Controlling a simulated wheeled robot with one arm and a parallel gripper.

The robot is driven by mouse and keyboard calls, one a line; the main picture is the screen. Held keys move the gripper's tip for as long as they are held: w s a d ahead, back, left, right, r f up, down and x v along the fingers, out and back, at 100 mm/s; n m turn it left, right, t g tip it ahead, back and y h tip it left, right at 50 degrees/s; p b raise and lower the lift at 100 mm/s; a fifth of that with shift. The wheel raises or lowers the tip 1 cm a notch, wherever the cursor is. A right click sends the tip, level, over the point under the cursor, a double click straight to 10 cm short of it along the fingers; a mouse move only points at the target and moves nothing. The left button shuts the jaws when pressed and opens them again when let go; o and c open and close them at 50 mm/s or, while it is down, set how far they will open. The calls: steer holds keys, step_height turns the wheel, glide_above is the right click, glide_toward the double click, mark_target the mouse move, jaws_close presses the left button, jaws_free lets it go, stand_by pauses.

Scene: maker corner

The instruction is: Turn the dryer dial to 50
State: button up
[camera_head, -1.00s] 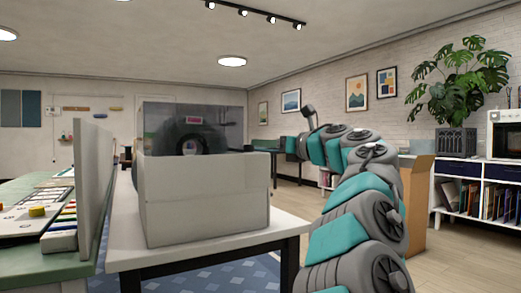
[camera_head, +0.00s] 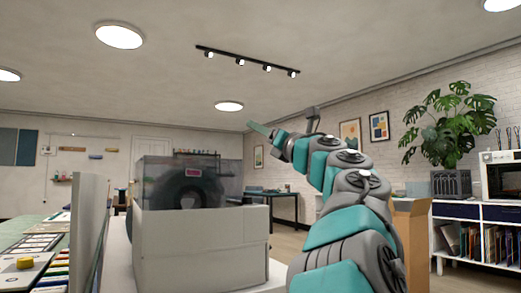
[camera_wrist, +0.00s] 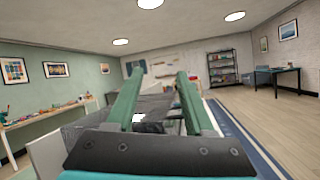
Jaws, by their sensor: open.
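The dryer (camera_head: 200,240) is a pale grey box with a dark see-through lid. A black spool (camera_head: 182,188) with a red label shows inside it. It stands on a white table on the left of the head view. I see no dial on the faces in view. My gripper (camera_head: 258,130) is raised above and to the right of the dryer, apart from it, with a green finger pointing left. In the wrist view my gripper (camera_wrist: 160,84) has its two green fingers spread apart with nothing between them.
A green-topped table at the left holds a panel with a yellow knob (camera_head: 25,263), next to an upright grey board (camera_head: 88,225). A cardboard box (camera_head: 411,235) stands behind my arm. A shelf unit (camera_head: 475,212) with a plant stands at the right.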

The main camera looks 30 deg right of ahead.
steer(key=s+r+m+t+h, duration=0.3)
steer(key=s+r+m, duration=0.2)
steer(key=r, duration=0.3)
steer(key=shift+s+r+m+h+p, duration=0.2)
steer(key=shift+s+m+h+p, duration=0.15)
steer(key=shift+m+p, duration=0.1)
steer(key=shift+d, duration=0.15)
